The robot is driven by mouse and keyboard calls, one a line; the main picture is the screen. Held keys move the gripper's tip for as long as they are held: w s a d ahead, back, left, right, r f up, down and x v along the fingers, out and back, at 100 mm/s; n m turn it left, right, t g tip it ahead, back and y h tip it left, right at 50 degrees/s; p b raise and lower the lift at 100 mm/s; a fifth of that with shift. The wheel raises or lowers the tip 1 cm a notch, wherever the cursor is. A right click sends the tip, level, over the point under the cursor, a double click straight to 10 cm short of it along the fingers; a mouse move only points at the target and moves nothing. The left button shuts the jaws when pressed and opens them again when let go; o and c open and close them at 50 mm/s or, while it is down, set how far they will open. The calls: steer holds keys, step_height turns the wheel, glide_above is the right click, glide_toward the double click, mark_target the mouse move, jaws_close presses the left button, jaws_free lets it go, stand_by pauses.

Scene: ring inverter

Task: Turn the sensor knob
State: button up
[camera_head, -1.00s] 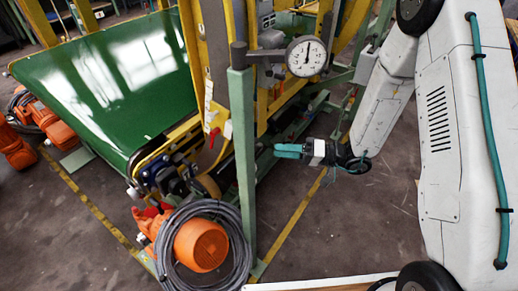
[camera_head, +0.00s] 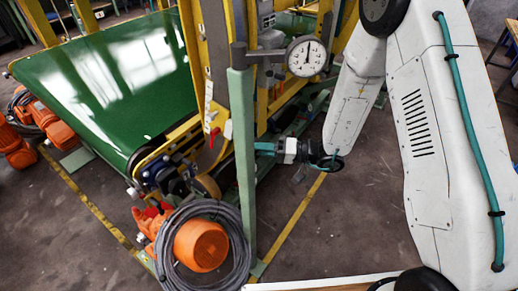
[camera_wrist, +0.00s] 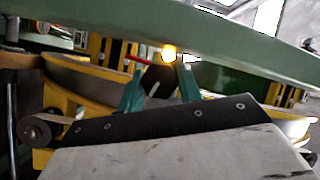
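In the wrist view, a dark round knob (camera_wrist: 157,80) with a white pointer mark shows between the two teal fingers of my gripper (camera_wrist: 160,78). The fingers stand apart, one on each side of it. I cannot tell whether they touch it or how far beyond them it lies. In the head view, my gripper (camera_head: 258,149) points left, with its teal tips right beside the green post.
The green upright post (camera_head: 242,165) stands close to my gripper and carries a round dial gauge (camera_head: 306,57). A glowing yellow lamp (camera_wrist: 168,52) shows just above the knob. Coiled grey cable (camera_head: 235,275) and an orange motor (camera_head: 201,245) sit at the lower left.

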stand_by(0.3)
steer(key=m+y, duration=0.2)
steer(key=m, duration=0.1)
steer(key=shift+f+g, duration=0.1)
steer(key=shift+g, duration=0.2)
steer(key=shift+m+y, duration=1)
steer(key=shift+m, duration=0.4)
steer(key=o, duration=0.7)
steer(key=shift+d, duration=0.1)
steer(key=v, duration=0.7)
steer(key=shift+d+f, duration=0.2)
steer(key=shift+d, duration=0.1)
